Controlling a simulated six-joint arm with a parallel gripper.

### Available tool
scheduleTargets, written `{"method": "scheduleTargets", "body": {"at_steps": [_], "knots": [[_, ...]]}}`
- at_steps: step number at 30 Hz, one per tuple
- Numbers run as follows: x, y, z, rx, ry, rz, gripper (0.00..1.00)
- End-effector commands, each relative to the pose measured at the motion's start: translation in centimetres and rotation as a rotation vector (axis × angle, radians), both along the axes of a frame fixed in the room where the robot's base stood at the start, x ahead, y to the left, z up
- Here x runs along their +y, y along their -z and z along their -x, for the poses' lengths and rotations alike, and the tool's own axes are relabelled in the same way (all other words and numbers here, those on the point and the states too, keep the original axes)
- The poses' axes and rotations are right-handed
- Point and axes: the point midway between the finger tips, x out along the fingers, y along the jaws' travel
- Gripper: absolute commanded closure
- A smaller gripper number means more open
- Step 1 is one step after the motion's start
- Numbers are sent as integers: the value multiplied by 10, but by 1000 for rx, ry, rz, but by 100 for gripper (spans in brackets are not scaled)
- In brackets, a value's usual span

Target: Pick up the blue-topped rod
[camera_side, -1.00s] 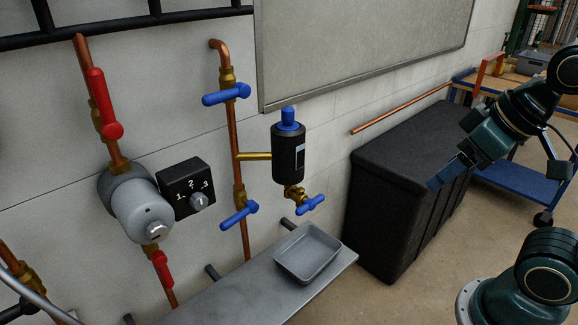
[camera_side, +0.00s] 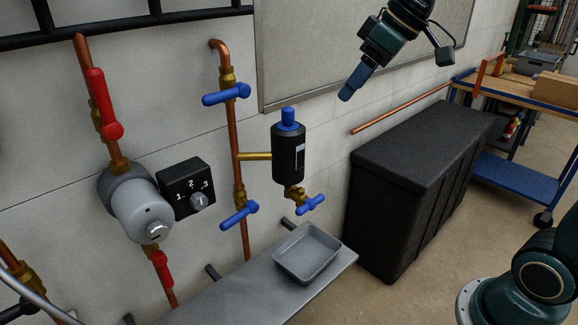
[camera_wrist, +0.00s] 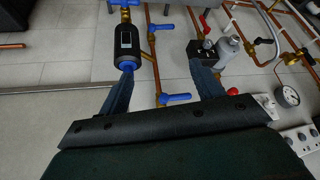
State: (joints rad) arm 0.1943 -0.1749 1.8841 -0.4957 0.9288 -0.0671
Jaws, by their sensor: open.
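The blue-topped rod (camera_side: 289,117) stands upright in the top of a black cylindrical housing (camera_side: 288,155), which is fixed to the copper pipework on the wall. Only its blue top shows; the rest is hidden inside. My gripper (camera_side: 347,94) is open and empty, above and to the right of the blue top, clearly apart from it. In the wrist view, my gripper (camera_wrist: 162,68) has its jaws spread, and the blue top (camera_wrist: 127,66) appears beside the left fingertip, partly covered by it. The black housing (camera_wrist: 129,40) shows beyond it.
Blue valve handles (camera_side: 226,94) sit on the copper pipe left of the housing. A grey tray (camera_side: 307,253) rests on a metal shelf (camera_side: 240,292) below. A black storage box (camera_side: 415,185) stands at right. A grey panel (camera_side: 365,45) hangs behind. Air around the blue top looks clear.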

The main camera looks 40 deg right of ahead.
Motion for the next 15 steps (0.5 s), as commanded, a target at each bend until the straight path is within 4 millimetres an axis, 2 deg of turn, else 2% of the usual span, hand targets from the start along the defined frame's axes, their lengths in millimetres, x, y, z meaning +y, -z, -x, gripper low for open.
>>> {"method": "scheduleTargets", "body": {"at_steps": [3,9,15], "knots": [[-7,-3,-30,-4,-51,-3,34],[-21,-5,-75,-15,-143,-6,34],[-41,3,-116,-27,-236,-6,34]]}}
